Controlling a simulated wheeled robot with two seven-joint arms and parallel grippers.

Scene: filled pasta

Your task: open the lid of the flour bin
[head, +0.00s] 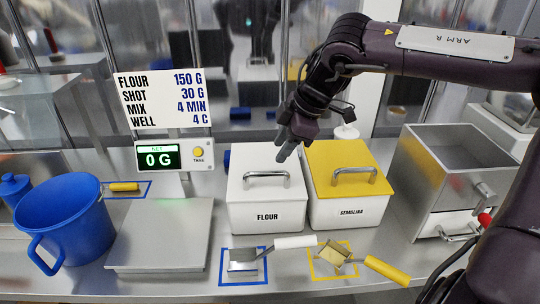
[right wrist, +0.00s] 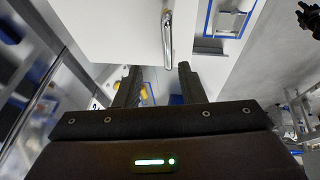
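The flour bin (head: 266,213) is a white box labelled FLOUR, with its white lid (head: 250,160) shut on top. A grey metal bar handle (head: 267,175) stands on the lid. My right gripper (head: 285,150) hangs above the back part of the lid, fingers pointing down. In the right wrist view its two fingers (right wrist: 158,78) are apart with nothing between them. The handle (right wrist: 167,40) lies beyond the fingertips there, on the white lid (right wrist: 110,30). My left gripper does not show in the head view.
The semolina bin (head: 345,208) with a yellow lid stands close on the right. A scale (head: 160,235) and a blue bucket (head: 67,225) are at the left. A flat scoop (head: 243,262) and a yellow-handled scoop (head: 385,270) lie in front. A metal drawer box (head: 430,195) stands at the right.

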